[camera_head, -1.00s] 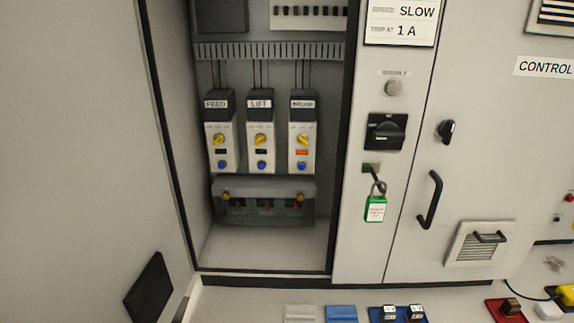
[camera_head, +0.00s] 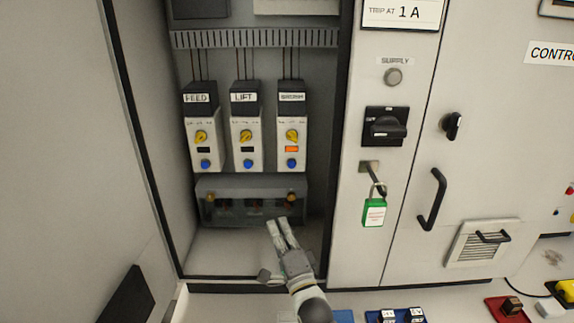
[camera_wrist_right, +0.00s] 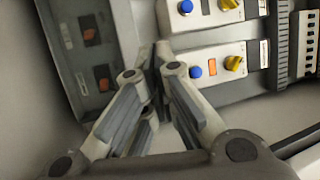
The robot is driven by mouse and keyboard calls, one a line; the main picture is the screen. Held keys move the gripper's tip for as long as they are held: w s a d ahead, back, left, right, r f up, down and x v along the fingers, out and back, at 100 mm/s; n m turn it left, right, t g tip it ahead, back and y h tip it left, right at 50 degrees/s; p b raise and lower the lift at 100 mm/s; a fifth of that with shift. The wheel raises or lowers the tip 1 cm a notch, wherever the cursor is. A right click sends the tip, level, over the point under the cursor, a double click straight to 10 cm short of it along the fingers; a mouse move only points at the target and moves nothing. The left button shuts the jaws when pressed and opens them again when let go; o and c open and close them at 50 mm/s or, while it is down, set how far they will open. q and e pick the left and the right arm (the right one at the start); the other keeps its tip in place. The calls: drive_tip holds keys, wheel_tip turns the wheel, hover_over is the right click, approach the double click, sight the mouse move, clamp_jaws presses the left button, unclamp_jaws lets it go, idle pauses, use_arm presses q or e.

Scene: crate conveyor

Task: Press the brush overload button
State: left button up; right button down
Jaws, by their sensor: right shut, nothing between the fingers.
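The brush overload unit (camera_head: 291,127) is the rightmost of three units in the open cabinet, with a lit orange window, a yellow knob above it and a blue button (camera_head: 291,163) below it. In the right wrist view the blue button (camera_wrist_right: 195,71) sits beside the orange window, just right of the fingertips. My right gripper (camera_head: 280,224) is shut and empty, below the unit and in front of the clear-covered box; it also shows in the right wrist view (camera_wrist_right: 157,50). It looks apart from the button. My left gripper is not in view.
The FEED unit (camera_head: 203,127) and LIFT unit (camera_head: 246,127) stand close to the left with similar blue buttons. The clear-covered box (camera_head: 240,188) lies below them. A green padlock (camera_head: 373,212) hangs on the panel at right. The cabinet's side walls bound the space.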

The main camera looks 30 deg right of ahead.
sight(292, 165)
wheel_tip(292, 165, up, 10)
drive_tip(key=d+m+t+h, duration=0.2)
drive_tip(key=m+t+h, duration=0.2)
drive_tip(key=m, duration=0.4)
drive_tip(key=shift+s+d+m+t+h, duration=0.25)
drive_tip(key=shift+s+m+t+h, duration=0.05)
drive_tip(key=shift+s+t+h, duration=0.1)
drive_tip(key=shift+w+f, duration=0.15)
drive_tip(key=w+d+b, duration=0.4)
drive_tip(key=w+b, duration=0.1)
drive_tip(key=w, duration=0.2)
drive_tip(key=shift+w+d, duration=0.2)
drive_tip(key=shift+d, duration=0.05)
idle(0.6)
drive_tip(key=shift+w+d, duration=0.2)
drive_tip(key=shift+w, duration=0.15)
